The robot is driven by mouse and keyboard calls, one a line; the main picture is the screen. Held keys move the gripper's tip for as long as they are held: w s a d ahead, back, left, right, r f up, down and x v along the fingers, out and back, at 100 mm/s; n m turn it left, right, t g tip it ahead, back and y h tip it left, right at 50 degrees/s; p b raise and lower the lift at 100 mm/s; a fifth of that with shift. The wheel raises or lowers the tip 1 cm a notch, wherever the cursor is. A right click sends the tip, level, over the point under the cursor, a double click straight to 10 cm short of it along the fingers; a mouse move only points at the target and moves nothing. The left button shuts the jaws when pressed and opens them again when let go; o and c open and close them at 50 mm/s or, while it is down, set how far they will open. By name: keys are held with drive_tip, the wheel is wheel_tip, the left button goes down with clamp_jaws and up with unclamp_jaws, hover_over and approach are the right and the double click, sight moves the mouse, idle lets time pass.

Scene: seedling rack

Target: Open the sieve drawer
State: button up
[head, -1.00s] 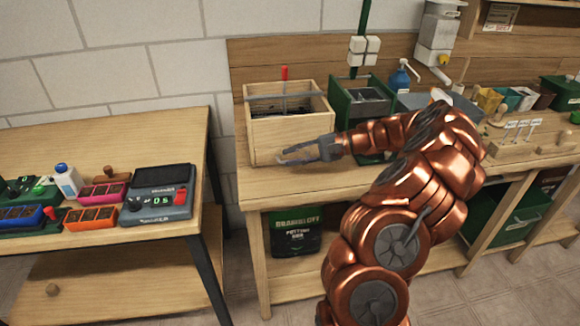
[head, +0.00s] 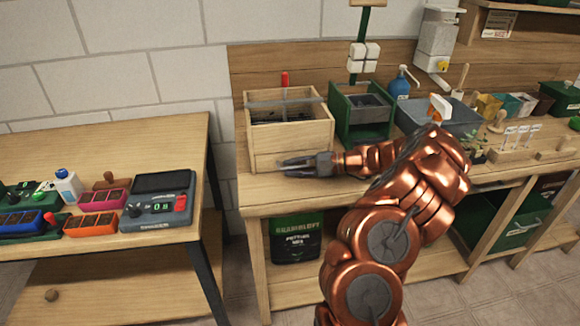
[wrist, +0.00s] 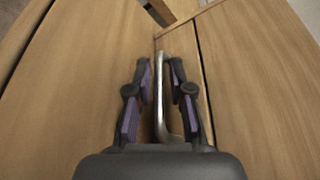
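The sieve box (head: 290,138) is a pale wooden box on the bench, with a dark mesh in its top and a red-handled tool standing in it. Its drawer front (head: 266,163) is low on the near side and looks flush with the box. My gripper (head: 284,168) is low in front of that drawer, pointing left. In the wrist view, my gripper (wrist: 160,68) is open, with one finger on each side of a metal bar handle (wrist: 161,95). Small gaps show between the handle and the finger pads. The handle is hard to make out in the head view.
A green-framed box (head: 362,112) stands right of the sieve box, behind my arm. A grey tray (head: 455,115) and small pots are farther right. A separate table (head: 130,150) with a scale and seedling trays stands left, across a gap. The bench (head: 255,190) front edge is clear.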

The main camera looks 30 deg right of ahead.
drive_tip(key=shift+w+a+f, duration=0.1)
drive_tip(key=shift+w+a, duration=0.25)
clamp_jaws()
idle(0.3)
